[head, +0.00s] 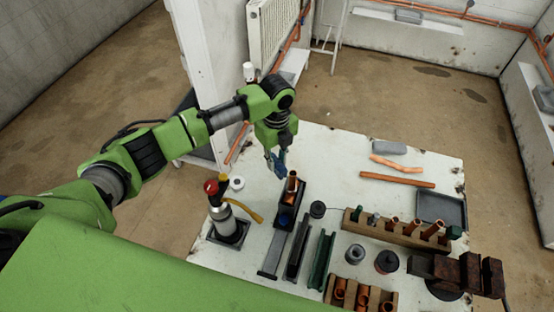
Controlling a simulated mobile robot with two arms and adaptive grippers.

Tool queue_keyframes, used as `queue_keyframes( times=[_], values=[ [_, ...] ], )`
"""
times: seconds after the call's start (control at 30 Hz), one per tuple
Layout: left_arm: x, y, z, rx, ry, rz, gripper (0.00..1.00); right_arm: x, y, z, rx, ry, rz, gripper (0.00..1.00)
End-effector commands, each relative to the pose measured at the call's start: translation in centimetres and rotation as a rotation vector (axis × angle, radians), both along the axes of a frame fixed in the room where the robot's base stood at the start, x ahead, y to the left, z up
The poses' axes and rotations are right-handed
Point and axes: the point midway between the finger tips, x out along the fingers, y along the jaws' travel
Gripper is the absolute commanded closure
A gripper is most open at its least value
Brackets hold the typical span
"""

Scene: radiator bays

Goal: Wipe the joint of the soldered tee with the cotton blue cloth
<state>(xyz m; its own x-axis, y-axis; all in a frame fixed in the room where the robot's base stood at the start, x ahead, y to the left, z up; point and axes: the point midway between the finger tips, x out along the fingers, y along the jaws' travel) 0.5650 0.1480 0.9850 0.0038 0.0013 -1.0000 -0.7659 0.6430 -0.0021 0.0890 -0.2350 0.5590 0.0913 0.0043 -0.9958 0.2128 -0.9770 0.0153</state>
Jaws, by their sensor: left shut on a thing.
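My left gripper (276,162) hangs fingers-down over the back left part of the white table. It is shut on a small blue cloth (281,165), which bunches at the fingertips and is partly hidden by them. A copper fitting (292,182), which looks like the soldered tee, stands upright in a dark holder (288,200) just below and right of the cloth in the picture. Whether the cloth touches the fitting I cannot tell. The fitting's joint is too small to make out. My right gripper is not in view.
Metal channels (321,259), a wooden rack (397,231) with copper fittings and a grey tray (442,208) crowd the front and right. The table's back middle is mostly clear.

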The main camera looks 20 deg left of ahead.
Motion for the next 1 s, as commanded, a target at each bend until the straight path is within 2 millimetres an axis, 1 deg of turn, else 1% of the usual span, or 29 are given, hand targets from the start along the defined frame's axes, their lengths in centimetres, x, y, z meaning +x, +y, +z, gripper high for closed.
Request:
queue_keyframes(
  times=[0.03, 0.2, 0.27, 0.7, 1.0],
  values=[
    [0.0, 0.0, 0.7, -0.001, -0.001, 0.000, 0.98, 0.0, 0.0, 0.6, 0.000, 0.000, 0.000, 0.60],
    [0.0, 0.0, 2.2, -0.001, -0.001, 0.001, 0.98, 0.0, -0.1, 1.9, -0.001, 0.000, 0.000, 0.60],
    [0.1, 0.0, 2.3, -0.001, -0.002, 0.000, 0.98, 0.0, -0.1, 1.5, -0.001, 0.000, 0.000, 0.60],
    [0.1, 0.0, 5.6, -0.001, -0.002, 0.000, 0.98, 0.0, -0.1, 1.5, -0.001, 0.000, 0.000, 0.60],
    [0.0, 0.0, 5.8, 0.000, 0.000, 0.000, 0.98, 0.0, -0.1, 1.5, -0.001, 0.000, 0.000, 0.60]
  ],
)
